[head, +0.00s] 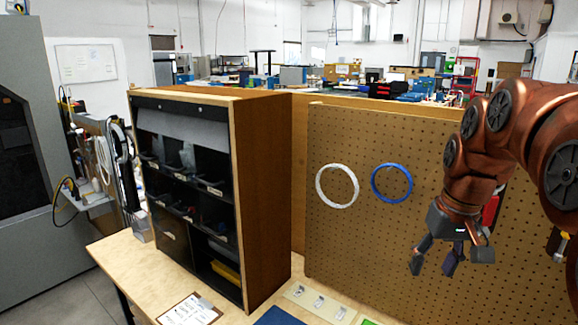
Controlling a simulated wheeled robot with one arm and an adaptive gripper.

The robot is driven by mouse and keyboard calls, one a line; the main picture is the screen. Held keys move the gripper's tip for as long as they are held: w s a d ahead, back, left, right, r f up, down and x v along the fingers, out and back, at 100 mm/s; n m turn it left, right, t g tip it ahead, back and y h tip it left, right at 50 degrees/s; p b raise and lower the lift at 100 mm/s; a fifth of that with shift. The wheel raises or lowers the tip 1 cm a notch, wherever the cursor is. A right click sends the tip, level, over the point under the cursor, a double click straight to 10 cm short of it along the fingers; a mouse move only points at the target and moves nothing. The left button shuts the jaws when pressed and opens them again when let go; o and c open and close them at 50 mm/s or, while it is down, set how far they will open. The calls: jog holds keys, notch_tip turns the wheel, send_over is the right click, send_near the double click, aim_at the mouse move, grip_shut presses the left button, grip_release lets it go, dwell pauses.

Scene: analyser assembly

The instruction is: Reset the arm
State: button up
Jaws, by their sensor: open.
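My gripper (433,264) hangs at the right on my copper-coloured arm, in front of the pegboard. Its dark fingers point down and are spread apart, with nothing held between them. It is above the right part of the workbench, to the right of the blue ring. Part of a red item (491,208) shows behind my arm; the rest of it is hidden.
A pegboard (345,250) holds a white ring (337,186) and a blue ring (391,183). A wooden cabinet (266,190) with dark bins stands left of it. On the workbench (118,262) lie a clipboard (189,311) and a pale strip (319,302) with small parts.

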jog(key=s+a+f+g, duration=0.1)
jog(key=s+a+f, duration=0.1)
jog(key=s+f, duration=0.3)
jog(key=s+a+f+g, duration=0.1)
jog(key=s+a+f, duration=0.2)
jog(key=s, duration=0.9)
jog(key=s+a+f+g, duration=0.1)
jog(key=s+a+f, duration=0.2)
jog(key=s+f, duration=0.5)
jog(key=shift+s+h, duration=0.2)
jog(key=shift+h, duration=0.2)
jog(key=shift+r, duration=0.1)
dwell(1.7)
